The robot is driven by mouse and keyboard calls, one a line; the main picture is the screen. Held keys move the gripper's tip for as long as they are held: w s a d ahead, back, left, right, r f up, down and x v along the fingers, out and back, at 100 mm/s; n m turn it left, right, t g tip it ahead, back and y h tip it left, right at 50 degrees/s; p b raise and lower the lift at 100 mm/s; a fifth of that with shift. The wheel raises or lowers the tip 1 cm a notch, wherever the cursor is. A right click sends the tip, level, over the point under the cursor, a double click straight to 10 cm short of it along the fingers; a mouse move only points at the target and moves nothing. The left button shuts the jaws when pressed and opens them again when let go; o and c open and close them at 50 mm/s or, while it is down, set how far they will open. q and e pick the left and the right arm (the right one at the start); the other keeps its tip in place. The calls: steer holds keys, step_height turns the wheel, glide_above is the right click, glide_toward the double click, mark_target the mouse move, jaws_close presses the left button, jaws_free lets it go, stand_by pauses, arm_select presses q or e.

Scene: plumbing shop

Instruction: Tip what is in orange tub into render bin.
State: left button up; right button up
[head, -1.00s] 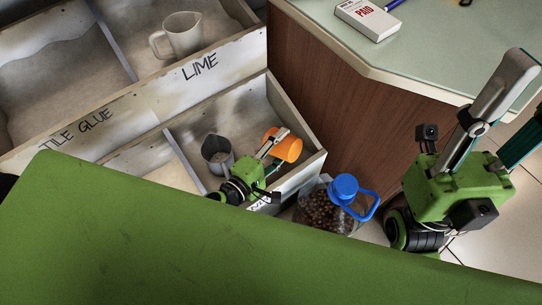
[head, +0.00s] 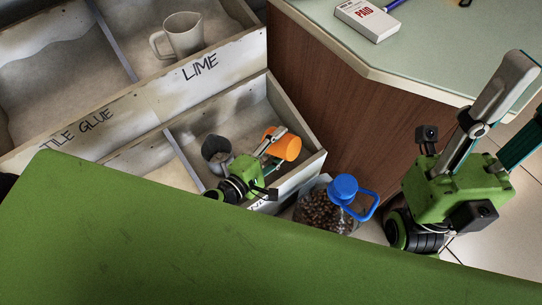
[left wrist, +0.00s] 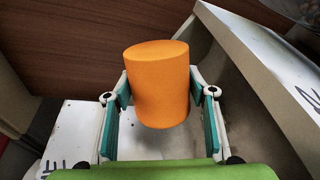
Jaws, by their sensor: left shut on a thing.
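The orange tub (head: 285,145) is tilted onto its side over the lower right bin (head: 313,165), whose front label is mostly hidden, so I cannot read whether it says render. My left gripper (head: 271,147) is shut on the tub. In the left wrist view the tub (left wrist: 158,85) sits between the teal finger pads, one on each side; a plain orange end faces up. Its mouth and contents do not show. My right gripper (head: 513,95) is at the far right, partly cut off by the picture edge, away from the bins.
A grey scoop-like cup (head: 217,155) stands in the same bin, left of my left gripper. A clear jug (head: 322,212) with a blue cap stands beside the bin's front right. The lime bin (head: 225,65) holds a clear measuring jug (head: 182,36). A counter (head: 430,45) is at right.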

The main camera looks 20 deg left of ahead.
arm_select(q)
steer(key=shift+a+r+n, duration=0.15)
steer(key=shift+a+n, duration=0.05)
steer(key=shift+n, duration=0.2)
stand_by(0.5)
steer(key=shift+w+r, duration=0.1)
steer(key=shift+r, duration=0.05)
